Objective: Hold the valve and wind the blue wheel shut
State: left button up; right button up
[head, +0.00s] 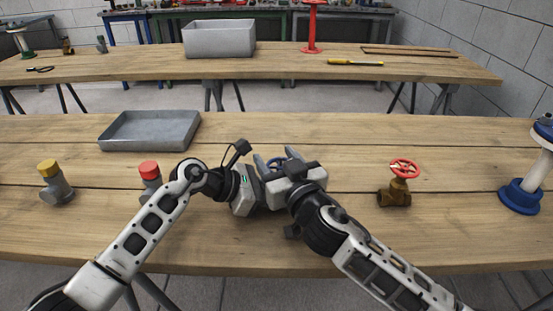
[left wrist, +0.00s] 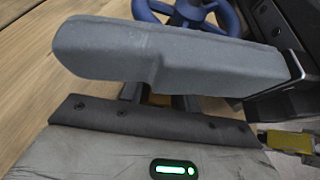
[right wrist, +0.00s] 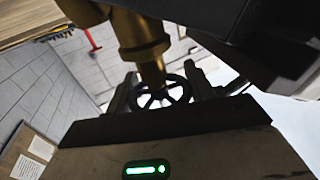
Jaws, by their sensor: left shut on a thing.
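The blue wheel (head: 279,163) shows partly between the grippers in the head view; it is at the top of the left wrist view (left wrist: 187,12). In the right wrist view the wheel (right wrist: 162,92) looks dark, with the brass valve body (right wrist: 140,42) beside it. My left gripper (head: 264,187) is shut on the valve, whose body is mostly hidden behind its grey finger in the left wrist view. My right gripper (head: 277,160) has its fingers apart, one on each side of the wheel. I cannot tell whether they press on it.
A red-wheeled brass valve (head: 397,185) stands to the right, a blue-and-white stand (head: 527,185) at the far right. A red-capped fitting (head: 151,178) and a yellow-capped fitting (head: 55,182) are left. A grey tray (head: 150,133) lies behind. The bench's front edge is close.

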jog(key=o, duration=0.3)
jog(key=shift+o, duration=0.2)
jog(key=v, duration=1.2)
jog(key=shift+r, duration=0.1)
